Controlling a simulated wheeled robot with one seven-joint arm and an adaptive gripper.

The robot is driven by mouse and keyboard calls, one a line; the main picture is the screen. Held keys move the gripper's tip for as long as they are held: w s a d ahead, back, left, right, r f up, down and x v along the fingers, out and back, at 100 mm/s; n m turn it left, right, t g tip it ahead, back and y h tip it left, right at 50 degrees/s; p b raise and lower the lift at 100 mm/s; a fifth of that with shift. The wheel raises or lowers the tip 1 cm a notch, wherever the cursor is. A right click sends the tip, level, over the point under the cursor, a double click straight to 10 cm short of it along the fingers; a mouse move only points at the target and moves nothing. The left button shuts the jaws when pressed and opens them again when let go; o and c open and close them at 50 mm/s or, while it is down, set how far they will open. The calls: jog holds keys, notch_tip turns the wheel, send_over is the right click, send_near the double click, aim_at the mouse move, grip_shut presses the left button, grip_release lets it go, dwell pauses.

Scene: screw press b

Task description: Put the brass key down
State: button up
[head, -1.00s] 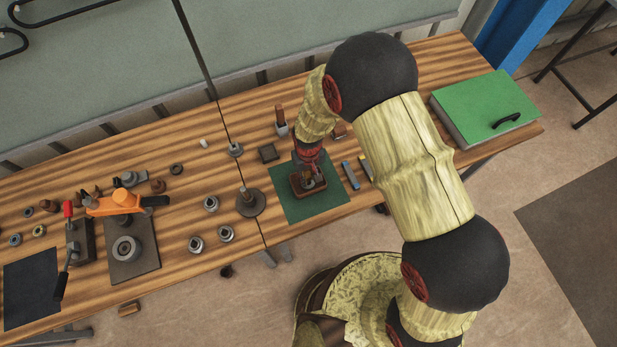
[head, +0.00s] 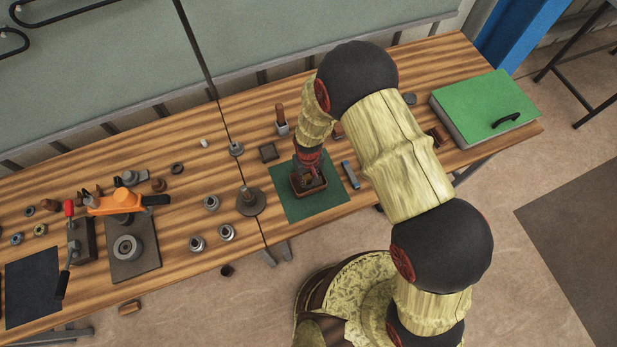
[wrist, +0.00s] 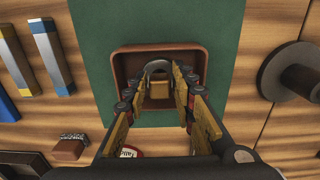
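A small brown tray (head: 300,194) lies on the green mat (head: 333,198) on the bench; the tray also shows in the wrist view (wrist: 201,51). My gripper (head: 311,178) points down into the tray. In the wrist view my gripper (wrist: 161,76) has its fingers apart, with a gap between the tips. A small yellow, brass-coloured block (wrist: 155,88), which looks like the brass key, sits between the fingers at the tray. A grey curved piece (wrist: 157,67) shows just beyond it. The fingers partly hide both, and contact with them cannot be made out.
A grey-blue bar (head: 350,174) lies right of the mat. A round dark stand with a post (head: 250,201) is close on its left. A green-topped case (head: 485,105) is far right.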

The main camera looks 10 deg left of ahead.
aim_at(309, 178)
jog(key=shift+o, duration=1.2)
jog(key=shift+r, duration=0.15)
jog(key=shift+r, duration=0.25)
notch_tip(309, 178, up, 12)
jog(key=shift+f+b, duration=0.2)
jog(key=shift+b, duration=0.2)
